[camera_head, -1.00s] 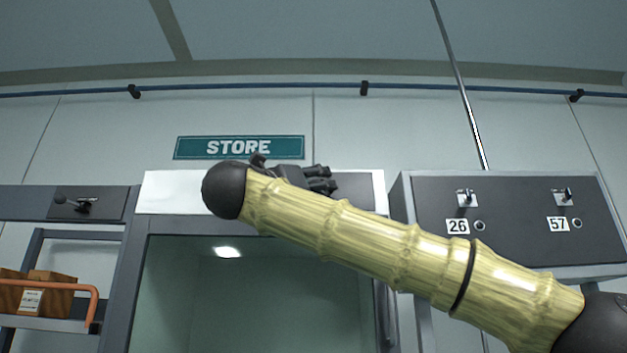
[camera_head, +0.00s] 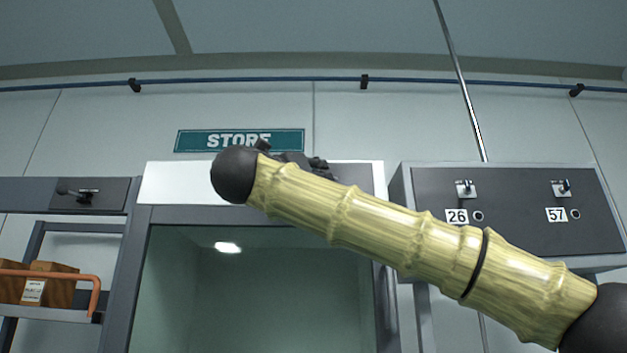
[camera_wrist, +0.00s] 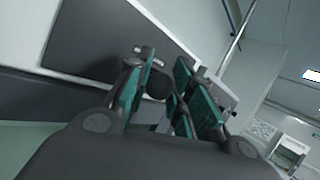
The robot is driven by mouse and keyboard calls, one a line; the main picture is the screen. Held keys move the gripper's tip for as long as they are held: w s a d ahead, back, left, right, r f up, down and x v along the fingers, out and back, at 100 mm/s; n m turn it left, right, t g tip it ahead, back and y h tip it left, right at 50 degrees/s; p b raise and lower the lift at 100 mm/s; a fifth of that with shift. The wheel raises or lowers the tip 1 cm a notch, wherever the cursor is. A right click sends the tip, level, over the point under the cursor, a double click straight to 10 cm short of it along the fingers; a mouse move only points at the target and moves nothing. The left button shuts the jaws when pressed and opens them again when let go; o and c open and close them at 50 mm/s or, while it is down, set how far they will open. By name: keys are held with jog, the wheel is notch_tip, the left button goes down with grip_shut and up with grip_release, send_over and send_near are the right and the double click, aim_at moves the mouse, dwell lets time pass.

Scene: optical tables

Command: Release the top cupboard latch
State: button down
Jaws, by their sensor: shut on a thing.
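The cupboard (camera_head: 165,215) stands under a teal STORE sign (camera_head: 190,141), with a glazed front and a pale panel (camera_head: 180,183) across its top. My arm crosses in front of the panel's right part and hides the latch in the head view. My gripper's dark fingers (camera_head: 300,160) barely show above the arm there. In the wrist view my gripper (camera_wrist: 160,88) has teal finger pads close to a dark grey panel (camera_wrist: 90,45). The pads are shut on a small dark part, likely the latch, mostly hidden between them. A small silver piece (camera_wrist: 148,52) shows just beyond the fingertips.
To the right is a dark locker panel (camera_head: 520,205) with two small levers and the numbers 26 and 57. To the left, a shelf with an orange rail (camera_head: 60,273) holds brown boxes (camera_head: 55,284); a dark latch box (camera_head: 88,195) sits above.

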jog(key=n+t+y+b, duration=0.1)
jog(key=d+y+b, duration=0.1)
jog(key=y+b, duration=0.1)
jog(key=shift+s+f+n+t, duration=0.2)
jog(key=shift+f+n+t, duration=0.15)
jog(key=shift+n+t, duration=0.05)
jog(key=shift+w+d+r+n+y+b, duration=0.15)
jog(key=shift+d+n+y+b, duration=0.55)
jog(key=shift+n+y, duration=1.6)
jog(key=shift+w+d+r+n+y+b, duration=0.15)
jog(key=shift+d+n+y+b, duration=0.55)
jog(key=shift+y, duration=3)
jog(key=shift+d+r+n+y+b, duration=0.15)
jog(key=shift+d+n+y+b, duration=0.5)
jog(key=shift+n+y, duration=1.7)
jog(key=shift+d+m+y, duration=0.2)
jog(key=shift+m+y, duration=0.35)
jog(key=shift+y, duration=0.3)
jog(key=c, duration=1.2)
grip_release()
jog(key=shift+c, duration=0.2)
jog(key=shift+f, duration=0.1)
